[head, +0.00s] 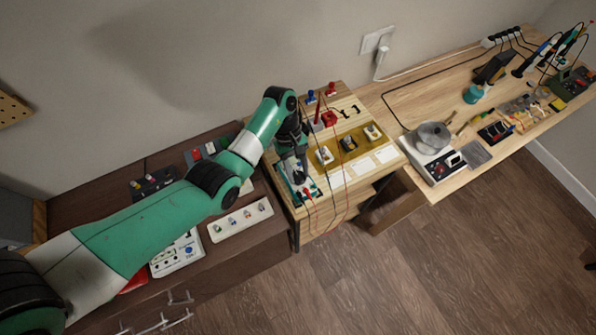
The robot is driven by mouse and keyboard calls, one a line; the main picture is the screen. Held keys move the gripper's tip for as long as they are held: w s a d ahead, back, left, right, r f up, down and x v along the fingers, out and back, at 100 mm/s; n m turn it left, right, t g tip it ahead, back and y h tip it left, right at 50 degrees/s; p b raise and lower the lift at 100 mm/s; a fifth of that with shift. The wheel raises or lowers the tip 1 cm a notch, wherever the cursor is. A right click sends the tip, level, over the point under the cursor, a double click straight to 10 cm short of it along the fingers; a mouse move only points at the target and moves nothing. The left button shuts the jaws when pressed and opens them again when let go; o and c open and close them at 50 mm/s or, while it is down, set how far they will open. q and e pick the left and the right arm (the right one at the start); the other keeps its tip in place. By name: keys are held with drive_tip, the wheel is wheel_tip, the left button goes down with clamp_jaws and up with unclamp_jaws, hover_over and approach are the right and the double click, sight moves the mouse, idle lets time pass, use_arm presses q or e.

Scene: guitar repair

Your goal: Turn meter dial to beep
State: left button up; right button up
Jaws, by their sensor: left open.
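The meter (311,189) looks like a small teal-edged device and lies near the front left of the light wooden stand. Red and black leads run near it. My left gripper (298,171) points down over the meter and is open. The gripper and wrist cover much of the meter, so I cannot make out its dial or tell whether a finger touches it. My right gripper is not in view.
The wooden stand (338,105) also holds a yellow tray (349,145) with small parts. A dark cabinet (90,203) with a white strip of knobs (240,220) is at left. A workbench (416,95) with a hotplate-like device (433,148) and tools is at right.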

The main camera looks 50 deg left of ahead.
use_arm(q)
clamp_jaws()
drive_tip(key=shift+r, duration=0.1)
idle(0.3)
drive_tip(key=shift+r+n+p, duration=0.15)
drive_tip(key=shift+n+p, duration=0.25)
drive_tip(key=shift+p, duration=0.35)
drive_tip(key=n+t+p, duration=0.2)
drive_tip(key=n+p, duration=0.3)
drive_tip(key=p, duration=0.1)
drive_tip(key=n+t+y+p, duration=0.1)
drive_tip(key=n+p, duration=0.3)
drive_tip(key=p, duration=0.2)
drive_tip(key=shift+s+r+n+t+p, duration=0.1)
drive_tip(key=shift+n+t+p, duration=0.2)
drive_tip(key=shift+n+t, duration=0.1)
drive_tip(key=shift+f+n+t+y+p, duration=0.15)
drive_tip(key=shift+n+t+y+p, duration=0.1)
drive_tip(key=shift+n+p, duration=0.5)
drive_tip(key=shift+f+n+t+y+p, duration=0.15)
drive_tip(key=shift+n+y+p, duration=0.1)
drive_tip(key=shift+n+p, duration=0.5)
unclamp_jaws()
